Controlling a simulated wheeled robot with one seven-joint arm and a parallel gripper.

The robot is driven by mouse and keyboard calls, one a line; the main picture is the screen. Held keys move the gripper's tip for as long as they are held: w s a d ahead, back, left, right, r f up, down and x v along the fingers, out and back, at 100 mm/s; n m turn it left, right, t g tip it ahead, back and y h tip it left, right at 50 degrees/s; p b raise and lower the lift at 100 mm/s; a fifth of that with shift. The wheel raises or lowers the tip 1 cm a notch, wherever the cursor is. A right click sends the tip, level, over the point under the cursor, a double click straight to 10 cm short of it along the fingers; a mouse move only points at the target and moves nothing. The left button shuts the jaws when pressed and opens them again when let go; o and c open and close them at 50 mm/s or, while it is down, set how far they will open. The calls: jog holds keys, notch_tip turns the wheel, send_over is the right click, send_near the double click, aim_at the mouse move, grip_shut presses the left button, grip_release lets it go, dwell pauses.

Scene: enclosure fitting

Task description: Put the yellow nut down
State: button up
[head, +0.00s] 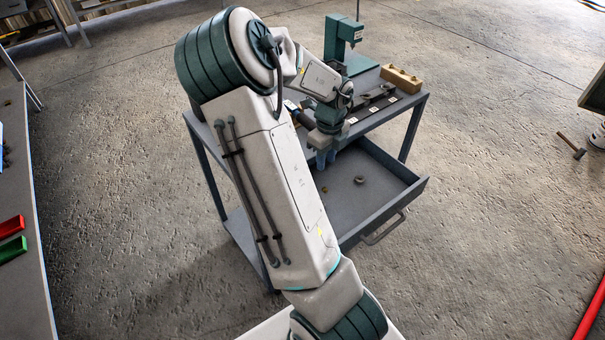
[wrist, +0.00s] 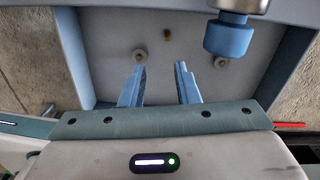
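A small yellowish spot (head: 324,189) in the drawer in the head view looks like the same nut. My gripper (wrist: 160,68) is open, with its blue fingers apart and nothing between them. In the head view my gripper (head: 323,160) points down over the drawer.
A blue, metal-necked object (wrist: 230,35) shows close at the wrist view's upper right. The drawer walls surround my gripper's area.

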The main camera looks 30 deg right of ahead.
jog(key=s+a+r+n+y, duration=0.15)
jog(key=a+r+n, duration=0.25)
jog(key=a+n, duration=0.4)
jog(key=s+a+r+n+y, duration=0.1)
jog(key=s+a+r+n, duration=0.1)
jog(key=a+r+n, duration=0.4)
jog(key=s+a+r+n+t+h, duration=0.2)
jog(key=s+a+n, duration=0.8)
jog(key=n, duration=0.9)
notch_tip(320, 180, up, 3)
jog(key=shift+a+f+t+h, duration=0.1)
jog(key=shift+a+t+h, duration=0.25)
jog(key=shift+a+t, duration=0.25)
jog(key=shift+a, duration=0.1)
